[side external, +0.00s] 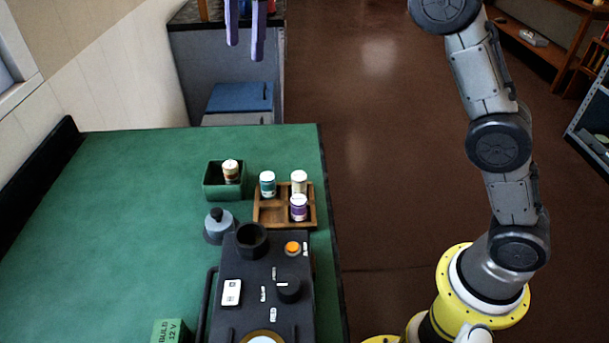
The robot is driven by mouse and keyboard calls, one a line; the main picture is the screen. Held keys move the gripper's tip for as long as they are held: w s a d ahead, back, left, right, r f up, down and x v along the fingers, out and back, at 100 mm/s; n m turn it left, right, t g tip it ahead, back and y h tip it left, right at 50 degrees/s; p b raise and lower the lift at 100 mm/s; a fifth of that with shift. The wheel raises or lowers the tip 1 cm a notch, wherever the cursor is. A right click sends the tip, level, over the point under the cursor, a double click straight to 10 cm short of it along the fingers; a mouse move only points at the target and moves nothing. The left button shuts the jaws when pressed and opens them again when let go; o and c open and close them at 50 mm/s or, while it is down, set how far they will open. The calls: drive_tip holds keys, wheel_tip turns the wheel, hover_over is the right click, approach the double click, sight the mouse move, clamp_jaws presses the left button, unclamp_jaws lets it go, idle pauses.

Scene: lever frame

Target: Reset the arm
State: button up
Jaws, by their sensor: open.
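My gripper (244,50) hangs at the top of the side external view, left of centre. Its two pale lavender fingers point down with a gap between them, and nothing shows between them. It is open and appears high up, apart from the things on the green table. The rest of the gripper is cut off by the top edge of the picture. My arm rises from its yellow base at the right and leaves the picture at the top.
The green table (110,220) holds a green bin (224,191) with one vial, a wooden rack (271,211) with three vials, a grey-blue domed object (218,225), a black device (256,319) and a bulb box (171,332). The table's left part is clear.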

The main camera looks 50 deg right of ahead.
drive_tip(key=s+d+r+n+t, duration=0.15)
drive_tip(key=s+d, duration=0.35)
drive_tip(key=s, duration=0.5)
drive_tip(key=s+d+r+n+t, duration=0.1)
drive_tip(key=s+d+r+n, duration=0.25)
drive_tip(key=s, duration=0.65)
drive_tip(key=s+d+f+n+t, duration=0.1)
drive_tip(key=s+f+n, duration=0.5)
drive_tip(key=f, duration=0.3)
drive_tip(key=s+d+f+n, duration=0.2)
drive_tip(key=s+f+n, duration=0.4)
drive_tip(key=f, duration=0.4)
drive_tip(key=shift+n+t, duration=0.35)
drive_tip(key=shift+n, duration=0.55)
